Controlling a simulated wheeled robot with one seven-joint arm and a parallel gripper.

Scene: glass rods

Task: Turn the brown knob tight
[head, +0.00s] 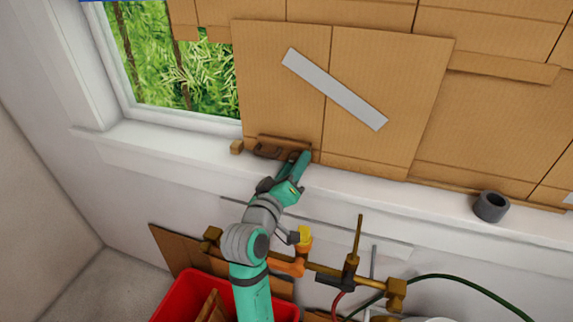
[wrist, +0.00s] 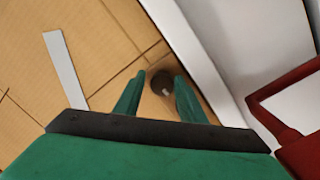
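The brown knob (wrist: 162,82) shows in the wrist view as a small dark round thing low on the cardboard, near the white sill. My gripper (wrist: 160,76) has its two green fingers apart, one on each side of the knob. I cannot tell whether either finger touches it. In the head view my gripper (head: 303,158) is at the right end of a brown wooden bracket (head: 268,150) on the window sill. The knob cannot be made out there behind the fingers.
The white sill (head: 400,195) runs below cardboard panels (head: 385,75) with a grey strip (head: 335,90). A dark grey ring (head: 491,207) stands on the sill at right. Below are a brass pipe with a yellow knob (head: 304,238) and a red crate (head: 180,297).

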